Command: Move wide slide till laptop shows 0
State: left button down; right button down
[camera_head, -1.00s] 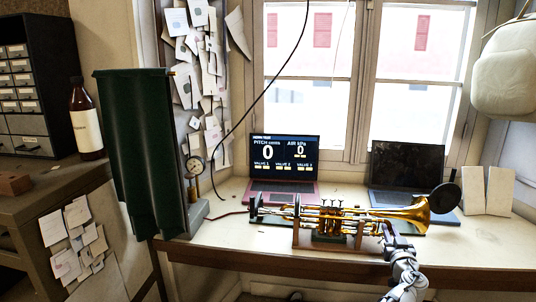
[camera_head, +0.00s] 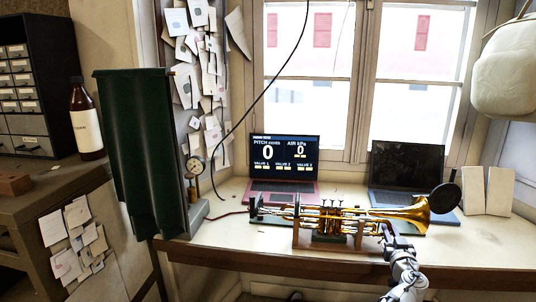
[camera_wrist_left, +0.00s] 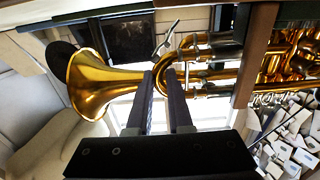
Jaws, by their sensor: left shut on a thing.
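The brass horn (camera_head: 350,215) lies level in a wooden stand, bell to the right. The wide slide (camera_wrist_left: 183,54) is a gold bow near the bell in the left wrist view. My left gripper (camera_head: 386,233) is at the horn's near side, below the bell tube. Its two dark fingers (camera_wrist_left: 161,82) are shut on the bow of the wide slide. The fingers hide part of the bow. The left laptop (camera_head: 284,160) shows a large 0 under PITCH and 0 under AIR kPa. My right gripper is not in view.
A second laptop (camera_head: 407,172) with a dark screen stands behind the bell. A black disc (camera_head: 446,198) is at the bell's mouth.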

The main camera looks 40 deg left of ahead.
pick_arm(q)
jog(key=c, duration=0.8)
grip_release()
jog(key=shift+o, duration=0.2)
jog(key=v, duration=0.8)
